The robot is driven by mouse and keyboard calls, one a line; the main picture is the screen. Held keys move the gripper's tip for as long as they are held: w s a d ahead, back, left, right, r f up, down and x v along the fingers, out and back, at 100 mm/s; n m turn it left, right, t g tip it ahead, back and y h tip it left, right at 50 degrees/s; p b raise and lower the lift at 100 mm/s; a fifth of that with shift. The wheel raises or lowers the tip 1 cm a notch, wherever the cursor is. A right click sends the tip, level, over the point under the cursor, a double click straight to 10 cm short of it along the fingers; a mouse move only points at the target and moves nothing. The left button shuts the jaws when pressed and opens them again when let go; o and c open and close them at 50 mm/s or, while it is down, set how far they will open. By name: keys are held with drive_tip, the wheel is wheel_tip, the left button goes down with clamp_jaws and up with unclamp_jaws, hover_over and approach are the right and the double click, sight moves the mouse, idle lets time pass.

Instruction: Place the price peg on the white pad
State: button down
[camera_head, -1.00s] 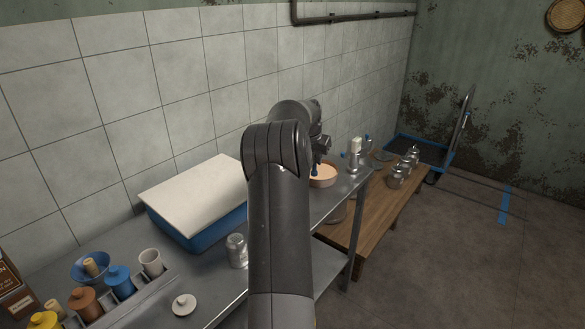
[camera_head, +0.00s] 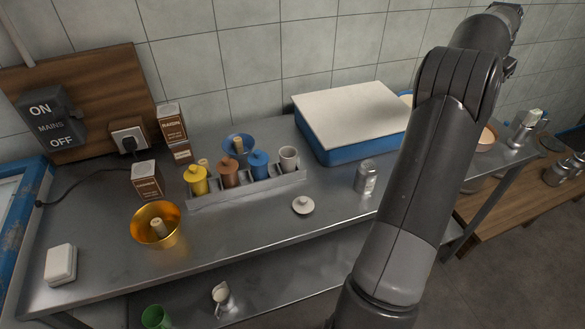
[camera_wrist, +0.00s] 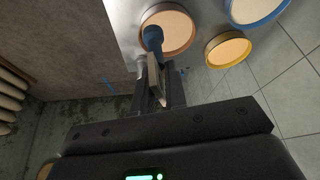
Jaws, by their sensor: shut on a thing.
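My gripper (camera_wrist: 152,88) is shut on a slim peg with a dark blue rounded end (camera_wrist: 152,36), which I take to be the price peg; a pale flat piece shows beside the fingers. In the head view my gripper (camera_head: 510,68) is at the upper right, mostly behind my arm, and the peg cannot be made out there. A small white block, likely the white pad (camera_head: 61,263), lies on the metal table (camera_head: 105,280) at its left front, far from my gripper.
A brass bowl (camera_head: 157,226) stands right of the pad. A rack (camera_head: 245,189) holds several coloured jars and a mug. A blue tray with a pale top (camera_head: 350,115), a glass jar (camera_head: 366,177) and a white lid (camera_head: 303,205) lie between. The table front is mostly clear.

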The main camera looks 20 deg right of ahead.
drive_tip(key=w+a+n+t, duration=0.1)
drive_tip(key=w+a+n, duration=0.2)
drive_tip(key=w+a, duration=0.95)
drive_tip(key=w+a+n+t, duration=0.1)
drive_tip(key=w+a+n, duration=0.1)
drive_tip(key=w+a, duration=1)
drive_tip(key=w+a+n+t+y, duration=0.1)
drive_tip(key=a+n+y, duration=0.4)
drive_tip(key=a, duration=4.2)
drive_tip(key=n+y, duration=0.1)
drive_tip(key=n, duration=0.9)
hover_over(55, 258)
wheel_tip(55, 258, down, 13)
drive_tip(key=shift+f, duration=1.5)
